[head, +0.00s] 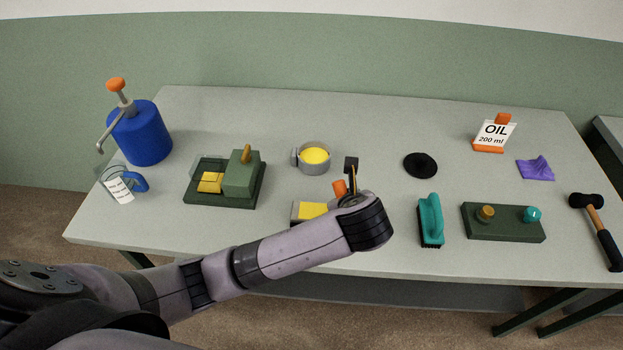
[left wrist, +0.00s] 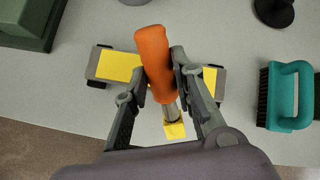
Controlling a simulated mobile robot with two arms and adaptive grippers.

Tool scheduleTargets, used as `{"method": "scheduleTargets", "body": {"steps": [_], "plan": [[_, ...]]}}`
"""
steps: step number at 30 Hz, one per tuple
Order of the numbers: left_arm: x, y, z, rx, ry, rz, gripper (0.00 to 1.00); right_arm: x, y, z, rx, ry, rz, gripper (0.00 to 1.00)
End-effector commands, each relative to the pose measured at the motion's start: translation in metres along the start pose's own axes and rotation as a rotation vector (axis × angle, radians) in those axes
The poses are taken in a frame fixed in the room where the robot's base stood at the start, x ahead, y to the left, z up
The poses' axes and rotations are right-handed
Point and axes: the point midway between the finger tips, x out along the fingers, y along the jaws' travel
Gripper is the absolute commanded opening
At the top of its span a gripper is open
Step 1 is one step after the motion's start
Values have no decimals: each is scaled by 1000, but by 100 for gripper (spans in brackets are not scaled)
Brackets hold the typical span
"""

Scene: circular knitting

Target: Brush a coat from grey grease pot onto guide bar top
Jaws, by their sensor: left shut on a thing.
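My left gripper (head: 348,182) is shut on the brush, around its orange handle (left wrist: 153,58); the handle also shows in the head view (head: 339,188). The brush is tilted, and its tip (left wrist: 174,130) is yellow in the left wrist view. The guide bar (head: 296,213) is a grey block with a yellow top, partly hidden behind my arm. In the left wrist view the bar (left wrist: 93,63) lies behind the brush; contact between them cannot be told. The grey grease pot (head: 314,168), with yellow grease inside, stands behind the bar. My right gripper is not in view.
A dark green fixture (head: 240,178) stands left of the pot. A teal brush (head: 431,218) and a green knob panel (head: 503,222) lie to the right. A black disc (head: 420,165), oil container (head: 494,134), blue pump can (head: 141,134) and mallet (head: 597,225) are farther out.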

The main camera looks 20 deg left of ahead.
Motion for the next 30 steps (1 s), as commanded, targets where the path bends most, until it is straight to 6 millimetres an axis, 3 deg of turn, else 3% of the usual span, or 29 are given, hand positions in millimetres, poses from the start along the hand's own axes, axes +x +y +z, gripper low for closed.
{"method": "scheduleTargets", "body": {"steps": [4, 17, 30], "plan": [[2, -10, 0, -80, 132, 110, 0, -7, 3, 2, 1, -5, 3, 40], [-2, -4, -1, -192, 330, 225, 0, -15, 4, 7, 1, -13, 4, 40], [-37, 41, 44, -327, 603, 332, 0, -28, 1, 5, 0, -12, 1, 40]]}}
